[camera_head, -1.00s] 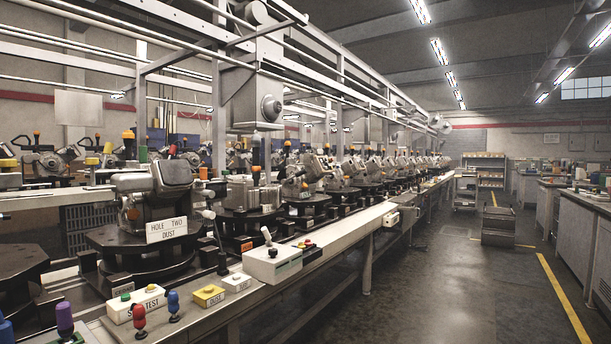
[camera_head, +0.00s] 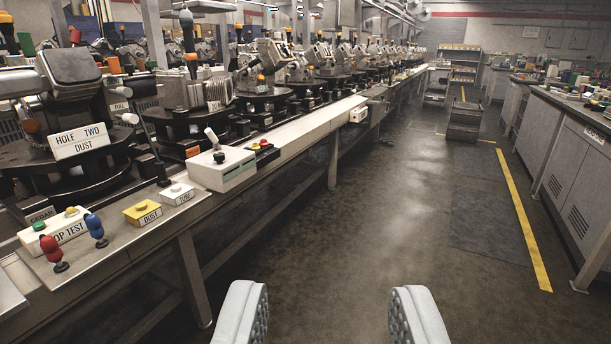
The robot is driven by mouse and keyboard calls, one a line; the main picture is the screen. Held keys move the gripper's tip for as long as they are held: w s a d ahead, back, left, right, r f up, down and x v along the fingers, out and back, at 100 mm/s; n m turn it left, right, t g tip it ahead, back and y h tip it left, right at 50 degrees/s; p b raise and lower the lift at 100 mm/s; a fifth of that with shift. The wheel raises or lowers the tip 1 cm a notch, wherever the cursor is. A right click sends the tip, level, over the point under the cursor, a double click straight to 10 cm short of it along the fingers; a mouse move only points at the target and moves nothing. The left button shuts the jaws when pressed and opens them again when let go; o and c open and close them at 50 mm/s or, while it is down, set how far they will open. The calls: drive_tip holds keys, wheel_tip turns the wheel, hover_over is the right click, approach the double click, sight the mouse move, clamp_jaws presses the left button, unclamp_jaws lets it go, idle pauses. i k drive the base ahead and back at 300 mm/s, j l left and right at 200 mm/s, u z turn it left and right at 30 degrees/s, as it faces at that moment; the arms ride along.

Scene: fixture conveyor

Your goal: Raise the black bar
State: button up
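My gripper (camera_head: 328,312) shows as two grey padded fingers at the bottom of the view, wide apart with nothing between them. It is over the aisle floor, to the right of the conveyor and apart from it. A thin black bar (camera_head: 152,152) with a pale knob at its top stands on the conveyor's left part, leaning slightly left. It is beside the fixture (camera_head: 72,85) labelled "HOLE TWO DUST". I cannot tell for sure that this is the task's black bar.
The conveyor's front ledge holds a red knob (camera_head: 53,252), a blue knob (camera_head: 96,230), a yellow box (camera_head: 143,212) and a white switch box (camera_head: 222,168). Several fixtures line the conveyor. Grey cabinets (camera_head: 570,165) stand at the right.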

sight(235, 74)
drive_tip(key=i, duration=3.65)
